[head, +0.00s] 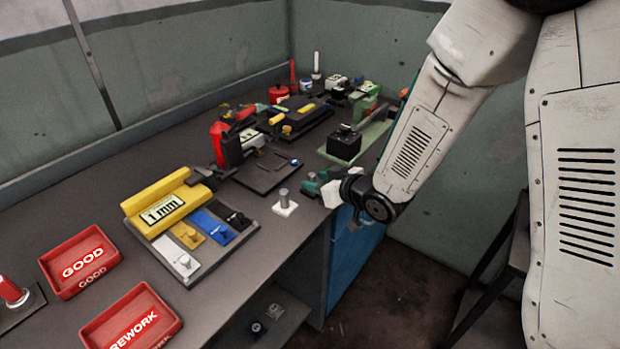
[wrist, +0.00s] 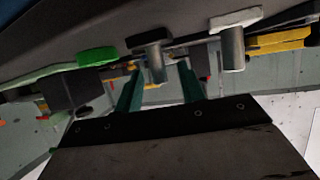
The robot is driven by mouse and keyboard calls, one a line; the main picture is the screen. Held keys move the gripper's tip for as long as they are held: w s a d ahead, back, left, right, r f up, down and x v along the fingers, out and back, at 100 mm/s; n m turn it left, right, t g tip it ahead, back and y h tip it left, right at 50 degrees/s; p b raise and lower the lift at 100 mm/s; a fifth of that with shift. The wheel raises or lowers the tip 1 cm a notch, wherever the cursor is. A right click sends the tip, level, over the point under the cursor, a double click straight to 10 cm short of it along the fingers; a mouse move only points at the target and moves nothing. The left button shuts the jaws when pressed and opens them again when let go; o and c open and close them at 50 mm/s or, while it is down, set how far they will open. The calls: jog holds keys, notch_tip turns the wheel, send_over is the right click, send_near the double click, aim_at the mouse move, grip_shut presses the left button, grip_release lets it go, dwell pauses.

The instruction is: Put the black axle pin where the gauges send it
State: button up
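In the wrist view, a dark grey pin with a flat black base (wrist: 149,38) appears between the two teal fingers of my gripper (wrist: 157,80). The fingers are apart, with a gap around the pin. I cannot tell how near it is in depth. In the head view, my gripper (head: 318,184) is at the bench's front edge, and the black-based pin cannot be made out there. A yellow gauge block (head: 160,207) marked "1 mm" lies at the bench's middle. Red trays marked GOOD (head: 80,262) and REWORK (head: 133,322) sit at the near left.
A grey pin on a white base (head: 285,204) stands just left of my gripper. White, yellow, blue and black pieces (head: 232,218) line the gauge board. A red-and-black device (head: 230,145), a black box (head: 344,145) and other fixtures crowd the back. Bench between gauge and trays is clear.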

aim_at(314, 180)
jog(key=shift+v, duration=1.6)
